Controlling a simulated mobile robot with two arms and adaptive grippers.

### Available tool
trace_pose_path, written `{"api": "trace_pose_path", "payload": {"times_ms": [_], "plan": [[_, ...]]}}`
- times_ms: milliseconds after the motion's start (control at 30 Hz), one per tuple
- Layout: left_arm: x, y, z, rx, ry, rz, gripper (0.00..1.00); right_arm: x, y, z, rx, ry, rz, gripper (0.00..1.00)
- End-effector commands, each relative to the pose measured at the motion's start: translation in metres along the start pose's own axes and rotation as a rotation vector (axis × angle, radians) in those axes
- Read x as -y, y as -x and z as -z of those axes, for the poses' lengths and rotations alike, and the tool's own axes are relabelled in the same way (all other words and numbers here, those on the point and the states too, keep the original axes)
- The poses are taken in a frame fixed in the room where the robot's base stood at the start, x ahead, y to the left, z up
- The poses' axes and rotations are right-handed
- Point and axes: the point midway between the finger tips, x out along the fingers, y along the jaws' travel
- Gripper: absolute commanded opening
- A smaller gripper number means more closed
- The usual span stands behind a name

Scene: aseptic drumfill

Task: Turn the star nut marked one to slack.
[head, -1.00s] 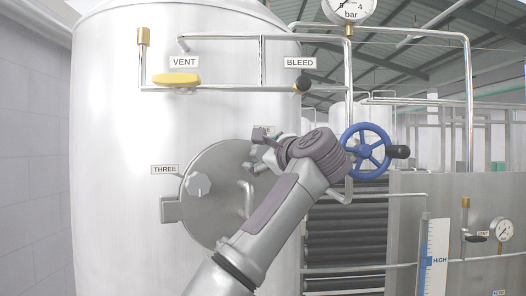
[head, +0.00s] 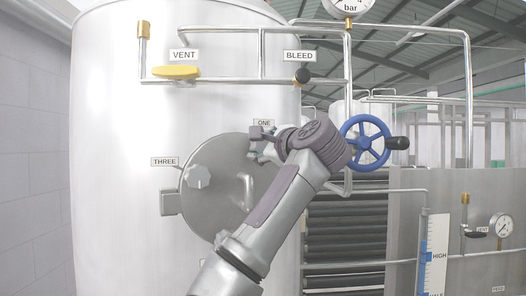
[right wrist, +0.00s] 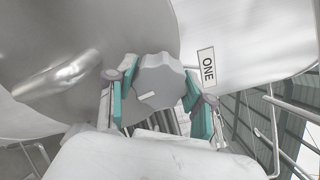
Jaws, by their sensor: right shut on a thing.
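The star nut marked one (right wrist: 160,78) is a grey lobed knob with a pale mark on its face, beside the label ONE (right wrist: 206,68) in the right wrist view. My right gripper (head: 262,145) is at the upper right rim of the round tank door (head: 215,200). Its teal-padded fingers sit on either side of the nut, shut on it. In the head view the gripper hides the nut, while its ONE label (head: 263,123) shows just above. My left gripper is not in view.
The star nut marked three (head: 198,177) is at the door's left rim, with a hinge bracket (head: 170,203) below. A blue handwheel (head: 365,142) stands close right of my wrist. The yellow vent handle (head: 176,72) and black bleed knob (head: 302,75) are on pipes above.

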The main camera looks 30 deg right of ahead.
Motion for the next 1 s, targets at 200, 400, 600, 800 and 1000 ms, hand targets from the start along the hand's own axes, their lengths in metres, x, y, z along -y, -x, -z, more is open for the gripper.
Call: {"api": "trace_pose_path", "payload": {"times_ms": [200, 400, 600, 800, 1000], "plan": [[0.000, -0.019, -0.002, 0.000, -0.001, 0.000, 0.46, -0.003, 0.000, 0.003, -0.001, 0.195, 0.000, 0.17], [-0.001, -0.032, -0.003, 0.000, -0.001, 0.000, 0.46, -0.003, 0.000, 0.003, -0.002, 0.386, 0.000, 0.17], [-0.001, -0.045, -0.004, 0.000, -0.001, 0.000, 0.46, -0.003, 0.000, 0.003, -0.001, 0.576, -0.001, 0.17], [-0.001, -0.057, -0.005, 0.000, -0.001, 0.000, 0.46, -0.003, 0.000, 0.004, -0.003, 0.766, -0.001, 0.17], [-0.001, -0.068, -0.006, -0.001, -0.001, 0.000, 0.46, -0.003, 0.000, 0.004, -0.002, 0.956, -0.002, 0.17]]}}
